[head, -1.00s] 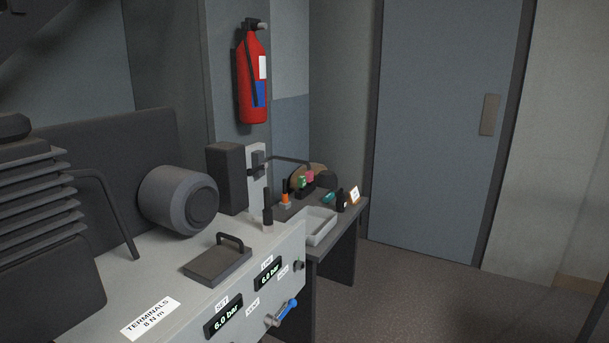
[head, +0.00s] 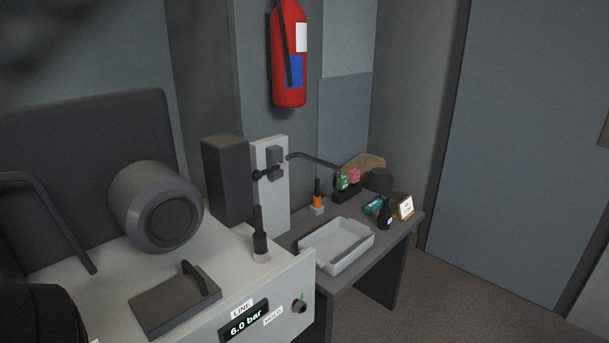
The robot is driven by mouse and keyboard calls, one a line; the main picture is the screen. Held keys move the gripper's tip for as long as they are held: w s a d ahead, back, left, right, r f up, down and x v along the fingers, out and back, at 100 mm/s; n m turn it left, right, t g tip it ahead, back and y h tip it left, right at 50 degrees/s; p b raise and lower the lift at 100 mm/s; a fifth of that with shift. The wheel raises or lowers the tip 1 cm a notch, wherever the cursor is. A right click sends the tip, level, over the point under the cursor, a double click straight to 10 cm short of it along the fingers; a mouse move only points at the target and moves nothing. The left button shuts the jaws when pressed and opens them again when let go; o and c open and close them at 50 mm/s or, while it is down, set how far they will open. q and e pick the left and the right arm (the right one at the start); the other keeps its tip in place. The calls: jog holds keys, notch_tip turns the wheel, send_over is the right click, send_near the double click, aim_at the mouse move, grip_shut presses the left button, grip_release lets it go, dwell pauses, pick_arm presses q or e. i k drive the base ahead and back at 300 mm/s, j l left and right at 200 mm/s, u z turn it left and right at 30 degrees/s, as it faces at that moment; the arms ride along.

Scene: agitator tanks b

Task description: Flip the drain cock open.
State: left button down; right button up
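No part I can identify as the drain cock shows now. A valve with a blue lever, seen a second ago low on the front of the grey cabinet (head: 233,278), is now out of frame below. I cannot tell for sure that it is the drain cock. The cabinet's front shows a display (head: 246,321) reading 6.0 bar under a LINE label, and a small dark knob (head: 299,307) with a green mark beside a HOLD label. Neither of my grippers is in view.
On the cabinet stand a dark cylinder (head: 152,208), a handled plate (head: 176,300) and a black-topped post (head: 260,232). Behind are a side table with a white tray (head: 337,244) and small items, a fire extinguisher (head: 289,60) and a door (head: 530,140). Floor is clear at right.

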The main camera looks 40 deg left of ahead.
aim_at(257, 174)
jog(key=i+u, duration=0.15)
jog(key=i, duration=0.3)
jog(key=i+l+u, duration=0.15)
jog(key=i, duration=0.25)
jog(key=i+l+u, duration=0.15)
jog(key=i, duration=0.25)
jog(key=i+l+u, duration=0.2)
jog(key=i+u, duration=0.25)
jog(key=i+l+u, duration=0.3)
jog(key=u, duration=0.15)
jog(key=i+l+u, duration=0.3)
jog(key=l+u, duration=0.2)
jog(key=i+l+u, duration=0.2)
jog(key=l+u, duration=0.25)
jog(key=l, duration=0.1)
